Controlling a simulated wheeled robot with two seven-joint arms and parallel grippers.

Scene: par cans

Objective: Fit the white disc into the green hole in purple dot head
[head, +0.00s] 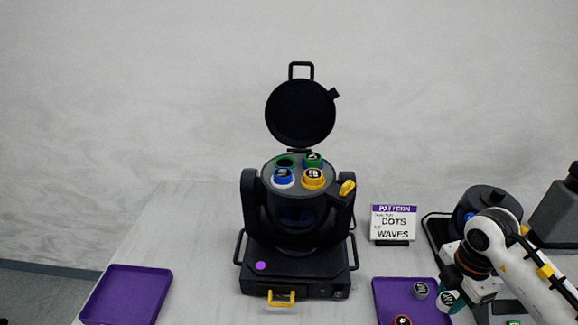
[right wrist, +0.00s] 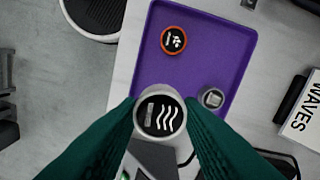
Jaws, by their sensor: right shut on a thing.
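My right gripper (head: 455,301) is shut on a disc with a pale rim and a black face with wavy white lines (right wrist: 160,118); it shows small in the head view (head: 446,297). I take it as the white disc. It is at the right edge of the right purple tray (head: 382,287). The purple dot head (head: 295,245) stands mid-table with its lid up and a purple dot on its base. On its top, the green-ringed hole (head: 286,161) at back left looks empty. The other places hold green, blue and yellow pieces. My left gripper is not in view.
The right tray holds a grey-rimmed disc (head: 420,290) and an orange-rimmed disc (right wrist: 174,40). A sign (head: 394,223) reading "PATTERN", "DOTS" and "WAVES" stands behind it. Another dark head (head: 490,197) is partly behind my right arm. An empty purple tray (head: 126,294) lies at left.

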